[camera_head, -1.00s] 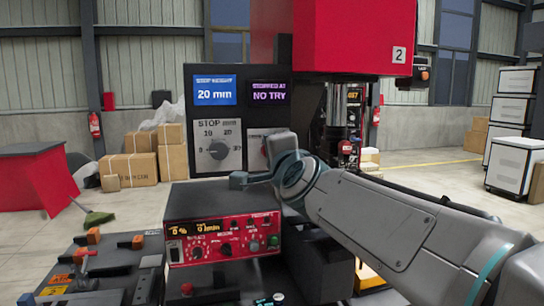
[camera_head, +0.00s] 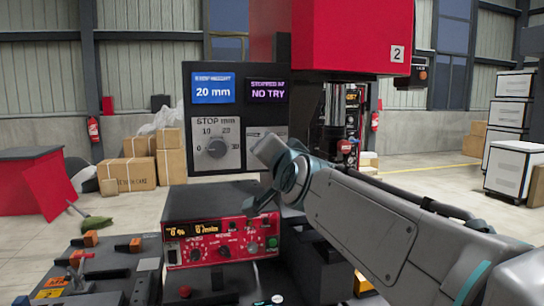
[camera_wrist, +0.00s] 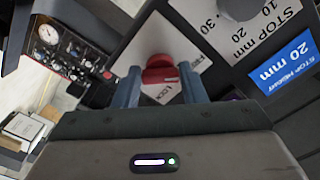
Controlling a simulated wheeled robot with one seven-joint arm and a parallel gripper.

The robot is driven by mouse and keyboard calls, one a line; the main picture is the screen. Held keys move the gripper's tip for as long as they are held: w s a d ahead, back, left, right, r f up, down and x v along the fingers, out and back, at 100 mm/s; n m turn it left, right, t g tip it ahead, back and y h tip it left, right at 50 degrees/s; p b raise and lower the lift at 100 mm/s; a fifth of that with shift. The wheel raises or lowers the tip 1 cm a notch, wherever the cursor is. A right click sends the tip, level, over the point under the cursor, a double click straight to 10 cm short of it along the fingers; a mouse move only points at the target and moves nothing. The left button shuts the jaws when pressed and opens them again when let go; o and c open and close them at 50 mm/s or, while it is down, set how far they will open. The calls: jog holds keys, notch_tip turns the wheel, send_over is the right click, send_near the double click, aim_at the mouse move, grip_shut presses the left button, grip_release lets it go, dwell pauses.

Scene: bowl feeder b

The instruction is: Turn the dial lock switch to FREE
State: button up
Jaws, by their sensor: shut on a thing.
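The dial lock switch is a red round knob (camera_wrist: 160,68) on a white plate (camera_wrist: 146,42), seen in the wrist view between the two blue-grey fingers of my gripper (camera_wrist: 160,76). My gripper is shut on the knob. In the head view, my wrist hides the knob and most of the plate (camera_head: 264,132). The STOP mm dial (camera_head: 216,146) sits left of it, its pointer unclear.
A blue screen (camera_head: 213,89) reads 20 mm and a dark screen (camera_head: 267,90) reads NO TRY above the dials. The red machine head (camera_head: 350,38) hangs at the right.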

dwell(0.4)
jog(key=o, duration=1)
